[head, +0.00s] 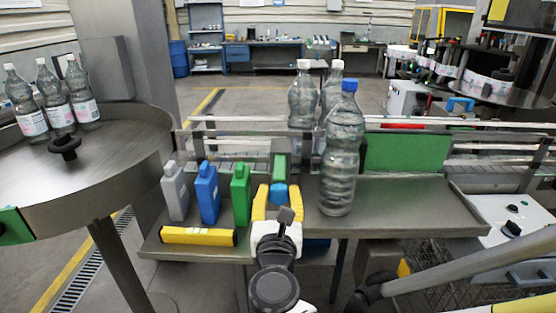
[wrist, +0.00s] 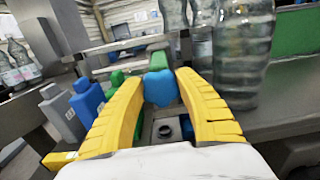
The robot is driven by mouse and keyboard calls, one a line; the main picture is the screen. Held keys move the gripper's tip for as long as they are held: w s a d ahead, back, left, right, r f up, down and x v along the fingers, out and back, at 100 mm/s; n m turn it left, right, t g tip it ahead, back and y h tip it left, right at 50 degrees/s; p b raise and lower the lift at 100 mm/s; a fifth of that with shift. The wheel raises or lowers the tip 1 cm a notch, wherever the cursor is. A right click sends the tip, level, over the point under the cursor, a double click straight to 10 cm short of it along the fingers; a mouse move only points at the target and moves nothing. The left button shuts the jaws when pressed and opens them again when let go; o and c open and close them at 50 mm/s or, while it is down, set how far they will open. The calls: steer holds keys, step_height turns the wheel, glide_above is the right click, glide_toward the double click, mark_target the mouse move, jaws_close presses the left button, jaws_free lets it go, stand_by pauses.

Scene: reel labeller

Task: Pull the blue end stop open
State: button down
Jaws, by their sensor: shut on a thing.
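The blue end stop (head: 279,193) is a small blue block at the near end of a green bar (head: 279,168), by the conveyor rails. My gripper (head: 278,188) has its two yellow fingers on either side of the blue end stop and is shut on it. In the wrist view the blue end stop (wrist: 162,90) sits between the fingertips (wrist: 160,80), with the green bar (wrist: 158,58) behind it. My fingers partly hide the stop's sides.
Grey (head: 174,192), blue (head: 208,194) and green (head: 240,188) bottles stand left of my gripper, behind a lying yellow block (head: 198,236). A clear blue-capped bottle (head: 342,155) stands close on the right. A round table (head: 90,165) with bottles is at left.

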steer(key=c, duration=0.8)
jaws_free()
steer(key=s, duration=1.2)
steer(key=shift+a, duration=0.2)
